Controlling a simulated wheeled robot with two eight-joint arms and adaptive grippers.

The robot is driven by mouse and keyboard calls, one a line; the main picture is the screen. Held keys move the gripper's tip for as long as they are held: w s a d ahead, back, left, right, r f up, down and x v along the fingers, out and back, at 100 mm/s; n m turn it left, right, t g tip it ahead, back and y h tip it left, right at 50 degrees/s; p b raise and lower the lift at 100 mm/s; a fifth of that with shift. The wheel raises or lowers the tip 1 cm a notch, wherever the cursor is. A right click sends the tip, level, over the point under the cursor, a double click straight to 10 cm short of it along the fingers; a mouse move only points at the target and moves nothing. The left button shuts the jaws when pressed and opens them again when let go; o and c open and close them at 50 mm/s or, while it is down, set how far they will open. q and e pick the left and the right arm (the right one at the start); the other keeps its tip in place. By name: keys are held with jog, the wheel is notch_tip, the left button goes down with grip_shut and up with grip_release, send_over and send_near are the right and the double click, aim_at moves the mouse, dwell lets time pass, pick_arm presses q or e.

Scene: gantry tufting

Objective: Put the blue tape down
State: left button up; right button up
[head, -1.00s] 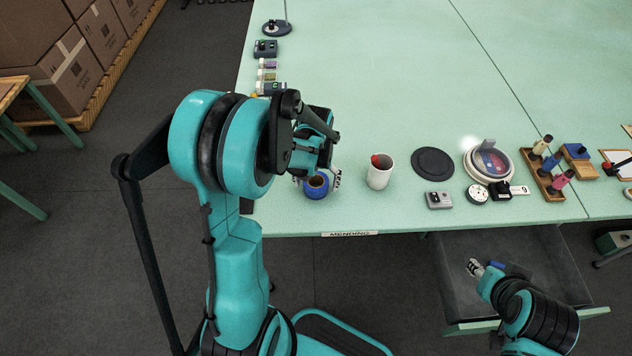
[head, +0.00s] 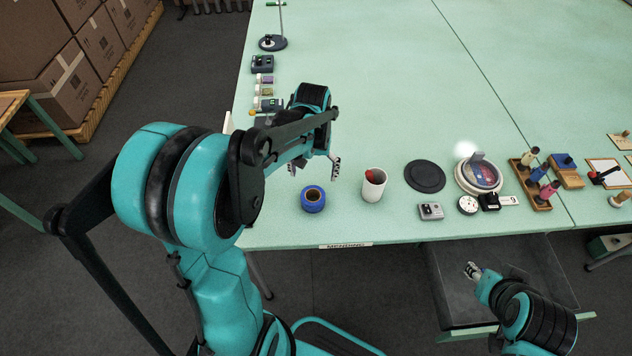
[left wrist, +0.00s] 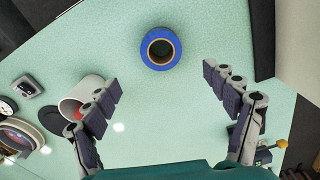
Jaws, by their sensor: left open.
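The blue tape (head: 313,199) is a roll with a dark core and lies flat on the pale green table (head: 380,100) near its front edge. It also shows in the left wrist view (left wrist: 160,48), ahead of the fingertips and apart from them. My left gripper (head: 315,166) is open and empty, a little behind and above the roll in the head view. Its two spread fingers show in the left wrist view (left wrist: 163,78). My right gripper (head: 473,269) is low at the front, by the open drawer; its jaw state is too small to make out.
A white cup (head: 373,186) with something red in it stands right of the roll. Further right are a black disc (head: 425,176), a small grey box (head: 431,211), a round dial (head: 467,205) and a spool rack (head: 533,184). Small items line the left edge. The table's middle is clear.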

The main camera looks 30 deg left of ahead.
pick_arm(q)
jog(key=s+d+r+m+t, duration=0.4)
jog(key=s+d+r+t, duration=0.3)
jog(key=s+d, duration=0.3)
jog(key=shift+s+r, duration=0.15)
jog(key=shift+s, duration=0.55)
